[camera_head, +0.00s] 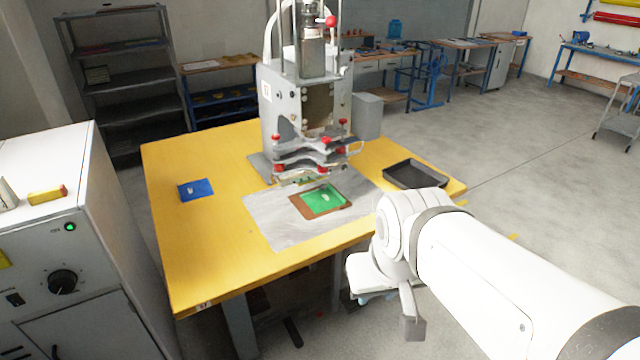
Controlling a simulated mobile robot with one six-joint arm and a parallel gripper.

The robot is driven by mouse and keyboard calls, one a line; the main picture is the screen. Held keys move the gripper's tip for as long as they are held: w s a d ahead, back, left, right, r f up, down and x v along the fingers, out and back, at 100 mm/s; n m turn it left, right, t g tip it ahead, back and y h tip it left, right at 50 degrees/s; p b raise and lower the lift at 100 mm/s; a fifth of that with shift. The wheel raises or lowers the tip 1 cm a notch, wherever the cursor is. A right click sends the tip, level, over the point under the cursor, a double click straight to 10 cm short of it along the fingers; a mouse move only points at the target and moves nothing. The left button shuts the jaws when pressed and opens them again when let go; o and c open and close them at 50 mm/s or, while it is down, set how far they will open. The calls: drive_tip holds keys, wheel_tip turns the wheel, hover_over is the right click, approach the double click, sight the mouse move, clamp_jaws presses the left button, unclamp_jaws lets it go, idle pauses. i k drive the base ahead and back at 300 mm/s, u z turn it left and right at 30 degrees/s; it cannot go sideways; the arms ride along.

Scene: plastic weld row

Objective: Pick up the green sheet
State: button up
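The green sheet (325,199) lies flat on a brown plate (304,210) on the yellow table, just in front of the welding press. A small pale piece sits on the sheet. My gripper (411,326) hangs low at the right, in front of the table's edge and apart from the sheet. One finger shows clearly; the rest is hidden behind my white arm, so its opening cannot be seen.
The press (308,110) stands right behind the sheet. A grey mat (275,228) lies under the plate. A black tray (415,186) is at the right and a blue sheet (195,196) at the left. The yellow table (200,255) is clear at front left.

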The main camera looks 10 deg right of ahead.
sight(319, 201)
drive_tip(key=u, duration=0.05)
drive_tip(key=i, duration=1.5)
drive_tip(key=z, duration=0.05)
